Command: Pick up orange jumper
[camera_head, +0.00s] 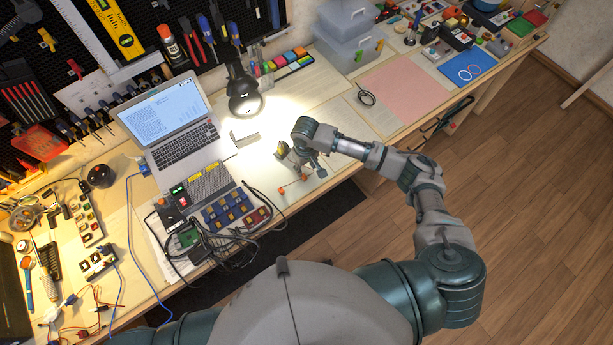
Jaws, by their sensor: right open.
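A small orange piece (282,190), which looks like the orange jumper, lies on the light wooden workbench (330,185) near its front edge. More orange shows just to its upper right, close under my right gripper; I cannot tell whether it is one piece. My right gripper (301,168) is open and points down over the bench, just above and to the right of the orange piece. No held object is visible in it. The gripper's wrist hides part of the bench behind it. My left gripper is out of view.
Left of the gripper are a module with blue and red blocks (228,211), black cables and a laptop (170,130). A lit lamp (243,92) stands behind. A pink mat (404,93) lies to the right. The bench just right of the gripper is mostly clear.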

